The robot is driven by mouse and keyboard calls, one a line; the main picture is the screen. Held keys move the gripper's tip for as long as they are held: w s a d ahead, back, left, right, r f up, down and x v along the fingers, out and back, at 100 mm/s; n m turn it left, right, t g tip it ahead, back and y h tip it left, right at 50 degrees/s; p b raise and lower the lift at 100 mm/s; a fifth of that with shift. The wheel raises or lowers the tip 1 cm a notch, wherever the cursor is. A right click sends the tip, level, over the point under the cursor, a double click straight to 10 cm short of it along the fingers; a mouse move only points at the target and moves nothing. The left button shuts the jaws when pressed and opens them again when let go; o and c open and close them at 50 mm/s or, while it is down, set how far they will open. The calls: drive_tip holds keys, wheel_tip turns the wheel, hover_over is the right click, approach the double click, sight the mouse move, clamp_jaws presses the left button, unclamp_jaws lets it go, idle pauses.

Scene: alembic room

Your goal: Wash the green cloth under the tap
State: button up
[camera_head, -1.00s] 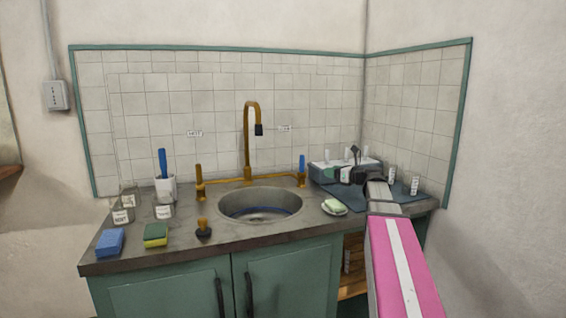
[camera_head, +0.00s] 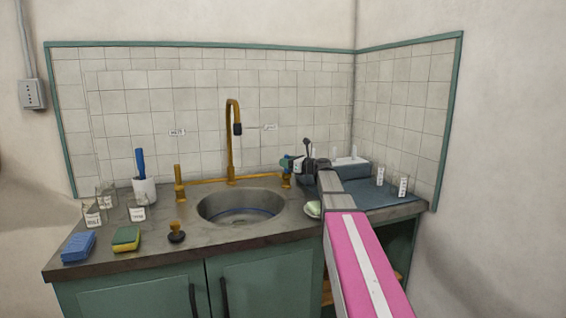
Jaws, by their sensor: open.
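The brass tap (camera_head: 232,140) rises behind the round metal sink (camera_head: 212,210), with no stream visible from its dark spout. A brass handle (camera_head: 179,184) stands at its left.
A soap dish (camera_head: 313,209) sits right of the sink beside my arm. A grey box (camera_head: 346,171) and labelled glasses (camera_head: 403,185) stand on the dark mat at right. A plunger (camera_head: 177,232), green-yellow sponge (camera_head: 125,239), blue sponge (camera_head: 78,247) and brush cup (camera_head: 144,190) are at left.

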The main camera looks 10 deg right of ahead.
drive_tip(key=shift+x, duration=1.35)
clamp_jaws()
drive_tip(key=shift+s+d+r+n+t+y, duration=0.1)
drive_tip(key=shift+s+d+n+t+y, duration=0.05)
drive_tip(key=shift+s+n+t+y, duration=0.6)
unclamp_jaws()
drive_tip(key=v, duration=1.1)
